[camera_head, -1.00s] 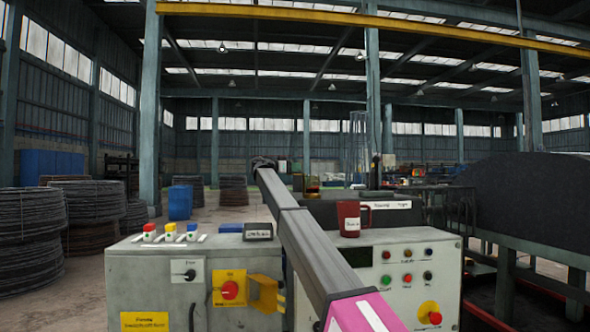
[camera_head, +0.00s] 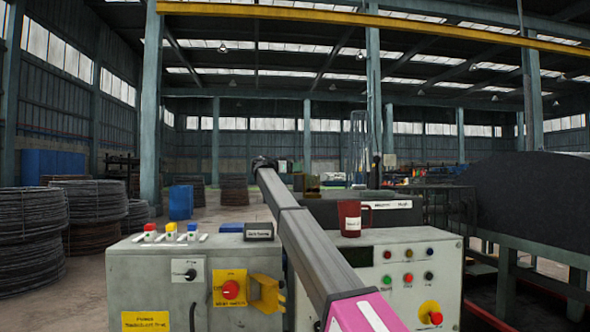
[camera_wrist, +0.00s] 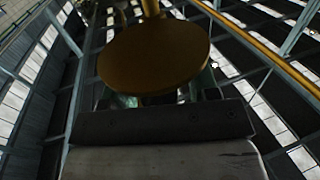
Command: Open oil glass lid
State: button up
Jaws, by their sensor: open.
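A round, flat brownish-gold disc (camera_wrist: 154,54) with a short stem at its top fills the upper middle of the wrist view; it looks like the oil glass lid, seen close up. My gripper (camera_head: 264,162) is the dark end of my long arm in the head view, beyond the control boxes. A dark bar and grey plate of my wrist fill the bottom of the wrist view. The gripper is open; its fingertips are not clear, and I see nothing held. The glass under the lid cannot be made out. A small brownish-gold block (camera_head: 307,184) shows just right of my arm.
A grey control cabinet (camera_head: 150,290) stands at front left, a button panel (camera_head: 440,262) at front right. A red mug (camera_head: 349,217) stands on the panel beside my arm. A small black label block (camera_head: 258,231) sits left of it. Wire coils (camera_head: 30,240) stand at left.

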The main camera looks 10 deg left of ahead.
jog(key=v, duration=1)
jog(key=shift+s+a, duration=0.2)
jog(key=shift+a, duration=0.15)
